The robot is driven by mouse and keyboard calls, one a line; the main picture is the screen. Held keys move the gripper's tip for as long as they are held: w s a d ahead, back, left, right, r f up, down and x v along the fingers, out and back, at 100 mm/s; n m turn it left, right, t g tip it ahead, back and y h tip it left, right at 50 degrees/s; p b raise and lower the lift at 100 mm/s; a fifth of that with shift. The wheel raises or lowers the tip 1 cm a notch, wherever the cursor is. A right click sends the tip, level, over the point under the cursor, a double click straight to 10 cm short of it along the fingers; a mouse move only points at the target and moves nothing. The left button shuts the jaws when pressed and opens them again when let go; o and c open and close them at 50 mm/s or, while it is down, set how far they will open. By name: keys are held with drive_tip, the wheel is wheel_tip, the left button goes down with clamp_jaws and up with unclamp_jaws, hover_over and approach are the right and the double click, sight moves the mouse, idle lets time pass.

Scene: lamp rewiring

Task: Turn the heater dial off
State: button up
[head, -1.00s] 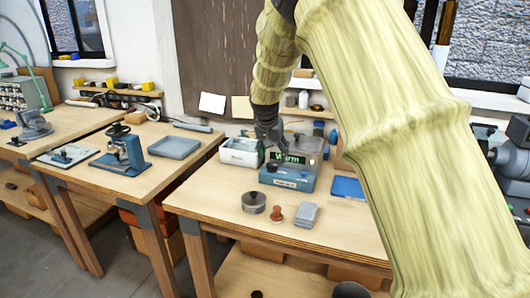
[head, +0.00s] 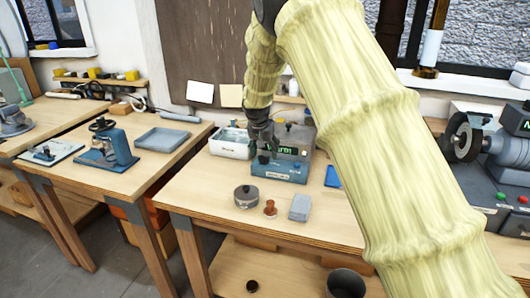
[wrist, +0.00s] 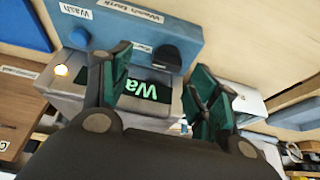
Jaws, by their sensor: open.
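The heater is a blue and grey box (head: 279,172) on the middle bench, with a green lit display (head: 287,151) that is partly covered by my gripper. In the wrist view the display (wrist: 146,90) shows the letters "Wa", turned over. A dark rounded dial (wrist: 167,57) sits on the blue face, close to the display. My gripper (wrist: 160,62) is open, its green-padded fingers apart on either side of the view, with the dial seen between them. In the head view my gripper (head: 264,147) is over the box's left part. Whether the fingers touch the dial I cannot tell.
A white tub (head: 231,143) stands left of the box. A round dark tin (head: 246,197), a brown stamp-like piece (head: 270,208) and a grey block (head: 299,207) stand in front. A blue pad (head: 332,177) lies to the right.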

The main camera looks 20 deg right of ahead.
sight(264, 157)
drive_tip(key=w+f, duration=0.4)
drive_tip(key=f, duration=0.1)
drive_tip(key=shift+d, duration=0.15)
drive_tip(key=shift+s+d+r, duration=0.1)
drive_tip(key=shift+s+r, duration=0.85)
drive_tip(key=shift+s, duration=0.25)
drive_tip(key=shift+c, duration=1.4)
drive_tip(key=shift+w+f, duration=0.75)
drive_tip(key=shift+f, duration=0.05)
drive_tip(key=c, duration=0.7)
drive_tip(key=shift+s+r, duration=0.1)
drive_tip(key=shift+r, duration=0.05)
drive_tip(key=shift+c, duration=0.2)
